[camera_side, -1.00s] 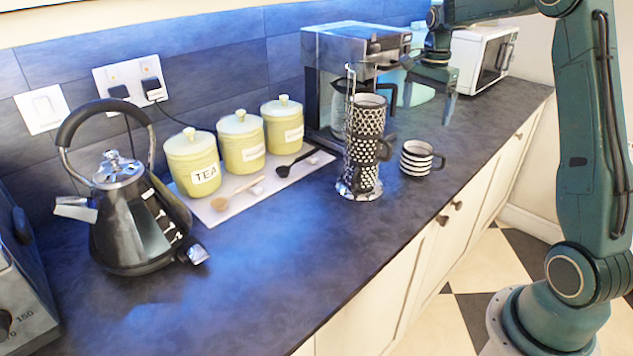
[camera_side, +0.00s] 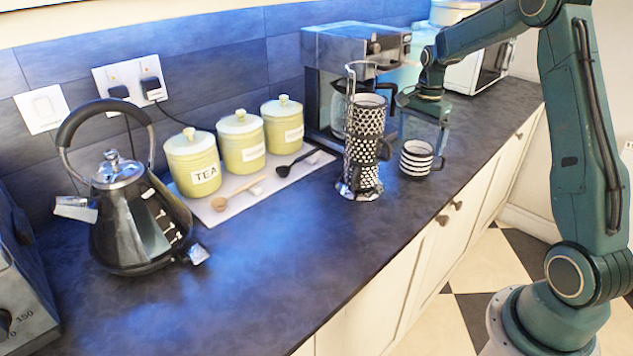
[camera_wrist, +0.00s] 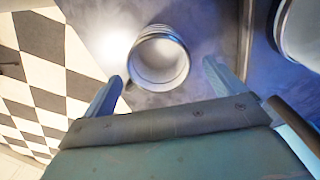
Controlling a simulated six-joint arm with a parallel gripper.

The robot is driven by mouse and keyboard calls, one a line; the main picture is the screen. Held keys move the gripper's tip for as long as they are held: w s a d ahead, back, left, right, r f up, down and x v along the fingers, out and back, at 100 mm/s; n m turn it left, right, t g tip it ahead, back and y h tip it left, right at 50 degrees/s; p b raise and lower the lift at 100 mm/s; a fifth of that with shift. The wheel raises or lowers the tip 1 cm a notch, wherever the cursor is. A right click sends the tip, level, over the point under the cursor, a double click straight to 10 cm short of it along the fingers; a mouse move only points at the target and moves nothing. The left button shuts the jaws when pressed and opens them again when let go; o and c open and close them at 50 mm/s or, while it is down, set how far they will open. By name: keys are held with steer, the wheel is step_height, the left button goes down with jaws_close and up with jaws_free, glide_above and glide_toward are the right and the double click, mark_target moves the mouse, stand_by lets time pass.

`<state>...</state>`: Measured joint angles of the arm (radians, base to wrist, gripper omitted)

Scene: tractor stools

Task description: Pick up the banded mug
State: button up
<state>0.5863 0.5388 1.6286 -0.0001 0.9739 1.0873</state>
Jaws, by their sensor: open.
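The banded mug (camera_side: 416,158), white with dark stripes, stands upright on the dark countertop, right of the mug stack. Its handle points right in the side view. My gripper (camera_side: 423,138) is just above the mug with its fingers pointing down. In the wrist view the mug (camera_wrist: 158,60) shows its open rim from above, ahead of and between the fingertips of my gripper (camera_wrist: 162,76). The jaws are apart with nothing between them. I cannot tell the exact height gap to the rim.
A wire stand (camera_side: 351,90) of patterned mugs (camera_side: 363,150) is close to the left of the banded mug. A coffee machine (camera_side: 345,48) is behind, and a microwave (camera_side: 485,65) is at the back right. The counter's front edge lies to the right.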

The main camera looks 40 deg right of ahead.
mark_target(418, 152)
steer(key=shift+f, duration=2.3)
steer(key=c, duration=1.2)
